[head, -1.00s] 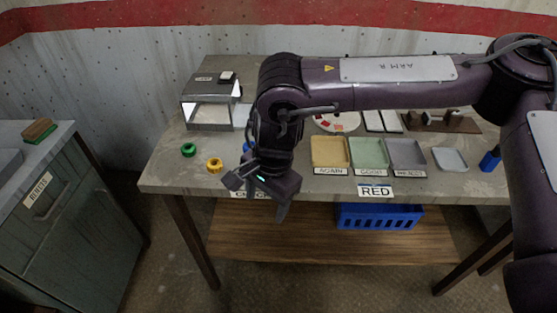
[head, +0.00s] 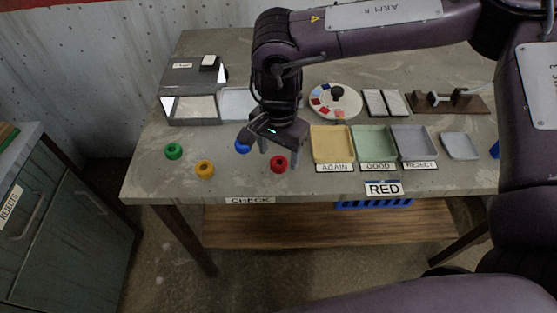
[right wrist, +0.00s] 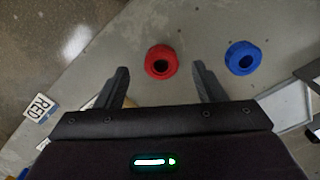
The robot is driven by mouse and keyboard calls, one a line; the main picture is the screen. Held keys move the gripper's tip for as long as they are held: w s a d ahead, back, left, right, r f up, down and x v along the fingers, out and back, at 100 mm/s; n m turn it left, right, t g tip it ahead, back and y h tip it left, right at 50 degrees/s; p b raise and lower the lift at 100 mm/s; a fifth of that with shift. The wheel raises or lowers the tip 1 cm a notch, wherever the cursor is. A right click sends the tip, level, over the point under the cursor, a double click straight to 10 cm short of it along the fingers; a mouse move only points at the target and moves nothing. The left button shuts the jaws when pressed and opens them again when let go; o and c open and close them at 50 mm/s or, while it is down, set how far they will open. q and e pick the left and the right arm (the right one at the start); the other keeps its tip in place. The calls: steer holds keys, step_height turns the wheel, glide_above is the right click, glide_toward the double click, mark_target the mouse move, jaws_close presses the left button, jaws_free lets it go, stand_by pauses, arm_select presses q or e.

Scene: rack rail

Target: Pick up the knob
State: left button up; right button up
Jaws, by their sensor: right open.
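A red knob (head: 278,163) with a dark centre hole stands on the table near its front edge. A blue knob (head: 242,147) is behind it to the left, partly covered by my gripper. A yellow knob (head: 205,169) and a green knob (head: 173,151) are further left. My right gripper (head: 268,149) is open and empty, close behind and above the red knob. In the right wrist view the red knob (right wrist: 161,60) shows ahead, between the lines of the two spread fingers (right wrist: 160,72). The blue knob (right wrist: 243,58) lies outside them, to the right.
A card reading RED (head: 384,189) is at the table's front edge. Yellow (head: 333,157), green (head: 375,155) and grey (head: 415,155) trays stand right of the knobs. A box (head: 194,105) stands at the back left. A wheel with coloured patches (head: 336,115) is behind the trays.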

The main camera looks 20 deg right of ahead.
mark_target(279, 161)
step_height(279, 161, down, 2)
steer(key=shift+w+d+f, duration=0.1)
steer(key=shift+w+f, duration=0.05)
steer(key=shift+f, duration=0.45)
steer(key=c, duration=1)
arm_select(q)
steer(key=shift+w+d+r, duration=0.1)
steer(key=shift+w+r, duration=0.25)
steer(key=shift+w, duration=0.45)
arm_select(e)
steer(key=shift+c, duration=0.4)
steer(key=shift+r, duration=0.2)
